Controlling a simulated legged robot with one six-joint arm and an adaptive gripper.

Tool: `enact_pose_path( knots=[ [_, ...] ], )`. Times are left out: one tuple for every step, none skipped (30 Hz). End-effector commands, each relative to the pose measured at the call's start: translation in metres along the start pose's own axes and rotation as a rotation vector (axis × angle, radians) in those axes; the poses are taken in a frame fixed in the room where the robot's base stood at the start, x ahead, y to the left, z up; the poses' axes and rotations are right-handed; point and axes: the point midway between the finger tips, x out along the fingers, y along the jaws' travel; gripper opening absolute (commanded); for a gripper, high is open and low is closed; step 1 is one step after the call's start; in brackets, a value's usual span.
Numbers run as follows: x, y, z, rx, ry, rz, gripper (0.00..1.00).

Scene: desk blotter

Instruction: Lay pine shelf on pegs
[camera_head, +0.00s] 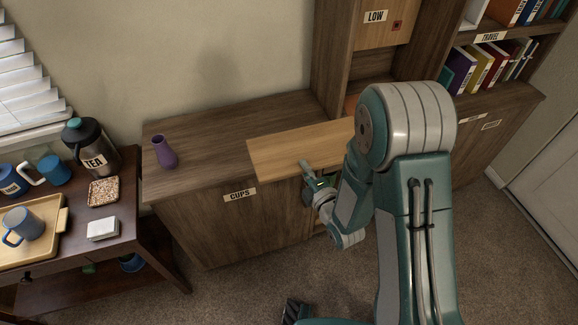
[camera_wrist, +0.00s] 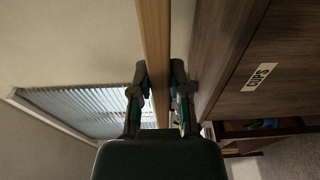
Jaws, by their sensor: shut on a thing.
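The pine shelf (camera_head: 290,149) is a light wooden board in the head view, held roughly level at the front edge of the brown cabinet. My gripper (camera_head: 311,179) is shut on the shelf's near long edge. In the wrist view the shelf (camera_wrist: 154,45) runs edge-on between the two fingers of my gripper (camera_wrist: 158,88). My arm hides the shelf's right end. No pegs can be made out; the tall unit's opening (camera_head: 378,70) is partly behind my arm.
A purple vase (camera_head: 165,152) stands on the left of the cabinet top (camera_head: 215,128), which is otherwise mostly clear. A dark side table (camera_head: 120,222) at left holds a tea jug (camera_head: 88,148), mugs and a tray. A bookshelf (camera_head: 490,62) stands at right.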

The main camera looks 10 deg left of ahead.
Motion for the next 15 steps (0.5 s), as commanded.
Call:
enact_pose_path(
  knots=[
    [-0.003,0.003,0.003,-0.001,-0.002,0.003,0.0],
    [-0.005,0.003,0.004,-0.001,-0.005,0.003,0.0],
    [-0.007,0.003,0.008,0.0,-0.014,0.002,0.0],
    [-0.008,0.002,0.013,0.001,-0.026,0.002,0.0],
    [-0.009,0.0,0.019,0.002,-0.042,0.002,0.0],
    [-0.011,-0.003,0.029,0.004,-0.072,0.002,0.0],
    [-0.014,-0.006,0.039,0.006,-0.1,0.0,0.0],
    [-0.016,-0.01,0.05,0.007,-0.133,0.0,0.0],
    [-0.021,-0.015,0.067,0.009,-0.184,0.002,0.0],
    [-0.025,-0.019,0.081,0.011,-0.224,0.002,0.0],
    [-0.03,-0.024,0.094,0.012,-0.267,0.002,0.0],
    [-0.037,-0.029,0.112,0.013,-0.323,0.001,0.0],
    [-0.043,-0.034,0.125,0.013,-0.365,0.003,0.0],
    [-0.05,-0.038,0.138,0.013,-0.405,0.002,0.0],
    [-0.058,-0.043,0.153,0.012,-0.457,0.003,0.0]
  ],
)
